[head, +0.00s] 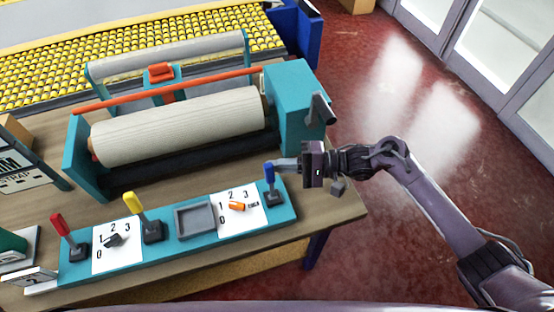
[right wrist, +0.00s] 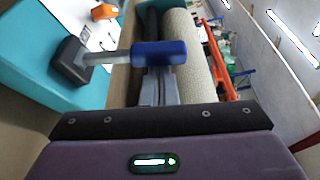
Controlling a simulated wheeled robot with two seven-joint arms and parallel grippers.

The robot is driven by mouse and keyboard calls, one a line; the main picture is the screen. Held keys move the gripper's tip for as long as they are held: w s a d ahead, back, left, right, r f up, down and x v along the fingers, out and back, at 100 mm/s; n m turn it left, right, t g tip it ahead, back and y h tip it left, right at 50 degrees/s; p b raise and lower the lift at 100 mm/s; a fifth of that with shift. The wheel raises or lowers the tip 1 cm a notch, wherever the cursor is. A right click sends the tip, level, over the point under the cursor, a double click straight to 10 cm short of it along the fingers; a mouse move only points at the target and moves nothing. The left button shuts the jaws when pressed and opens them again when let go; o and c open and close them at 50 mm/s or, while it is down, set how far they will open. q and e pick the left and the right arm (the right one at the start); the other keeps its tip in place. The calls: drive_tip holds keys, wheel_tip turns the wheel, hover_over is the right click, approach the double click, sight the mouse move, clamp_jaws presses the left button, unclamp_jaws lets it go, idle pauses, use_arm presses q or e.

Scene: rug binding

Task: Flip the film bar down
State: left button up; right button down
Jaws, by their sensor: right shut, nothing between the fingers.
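A teal machine (head: 292,95) stands on the table with a rolled beige rug (head: 180,125) in it. An orange bar (head: 165,89) runs across above the roll. Behind it, a pale roller (head: 165,56) sits between teal arms. I cannot tell which of these is the film bar. On the front panel, a blue-handled lever (head: 269,170) stands at the right end. My right gripper (head: 284,163) is shut and empty, beside the blue handle. In the right wrist view the blue handle (right wrist: 160,53) covers part of the fingertips (right wrist: 158,88). My left gripper is out of view.
The teal control panel (head: 180,245) also carries a red lever (head: 60,224), a yellow lever (head: 133,202), a grey tray (head: 196,219) and two numbered dials. A yellow roller bed (head: 180,35) lies behind the machine. Open red floor (head: 400,110) is at the right.

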drive_tip(key=shift+s+d+r+n, duration=0.1)
drive_tip(key=shift+s+r+n, duration=0.15)
drive_tip(key=shift+s+n, duration=0.2)
drive_tip(key=shift+s+d+n+y, duration=0.25)
drive_tip(key=shift+s+n+y, duration=0.3)
drive_tip(key=shift+n, duration=0.3)
drive_tip(key=s+n, duration=0.1)
drive_tip(key=n, duration=0.1)
drive_tip(key=s+d+n+y+b, duration=0.1)
drive_tip(key=s+n, duration=0.1)
drive_tip(key=n, duration=0.1)
drive_tip(key=shift+s+y, duration=0.2)
drive_tip(key=shift+y, duration=0.05)
drive_tip(key=shift+s+d, duration=0.15)
drive_tip(key=shift+s, duration=0.35)
drive_tip(key=shift+f, duration=0.1)
drive_tip(key=shift+s+f+g, duration=0.1)
drive_tip(key=shift+f+g, duration=0.05)
drive_tip(key=shift+g, duration=0.15)
drive_tip(key=shift+d, duration=0.1)
